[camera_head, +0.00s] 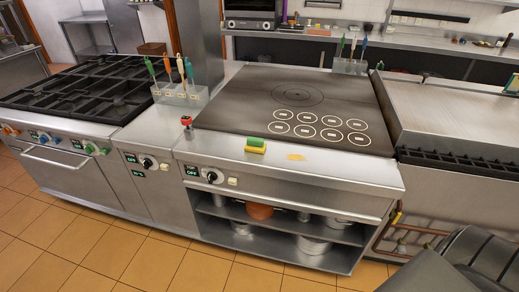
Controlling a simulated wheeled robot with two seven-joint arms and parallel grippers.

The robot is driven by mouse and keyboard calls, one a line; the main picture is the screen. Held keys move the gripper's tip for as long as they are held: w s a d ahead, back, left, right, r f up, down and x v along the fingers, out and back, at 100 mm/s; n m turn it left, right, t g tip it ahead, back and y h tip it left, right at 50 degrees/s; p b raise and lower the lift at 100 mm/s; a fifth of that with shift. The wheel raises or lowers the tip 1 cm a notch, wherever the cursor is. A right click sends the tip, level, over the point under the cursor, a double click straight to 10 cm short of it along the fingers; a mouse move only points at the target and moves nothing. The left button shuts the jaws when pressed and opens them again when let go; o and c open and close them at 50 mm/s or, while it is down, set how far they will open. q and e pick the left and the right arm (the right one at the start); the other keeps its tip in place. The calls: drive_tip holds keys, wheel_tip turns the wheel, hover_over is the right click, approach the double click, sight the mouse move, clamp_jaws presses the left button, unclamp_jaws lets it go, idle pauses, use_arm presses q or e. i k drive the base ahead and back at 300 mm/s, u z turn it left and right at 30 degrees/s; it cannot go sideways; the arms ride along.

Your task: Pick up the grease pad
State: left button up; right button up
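A small pad, green on top and yellow below (255,146), lies on the steel front ledge of the cooktop (350,172). It looks like the grease pad. A flat orange-yellow patch (296,157) lies on the same ledge just to its right; I cannot tell what it is. Nothing touches or covers the pad. Neither of my grippers shows in the head view; only a grey part, which seems to be my own arm, shows at the bottom right.
A small red-topped object (186,121) stands left of the pad. The dark plate (300,100) behind bears white ring marks. A steel bin of colored-handled utensils (181,93) stands at its left. The black burner grates (85,85) are farther left. The ledge around the pad is mostly clear.

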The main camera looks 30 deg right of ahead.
sight(254, 144)
drive_tip(key=z, duration=1.75)
drive_tip(key=i, duration=0.75)
drive_tip(key=u, duration=2.15)
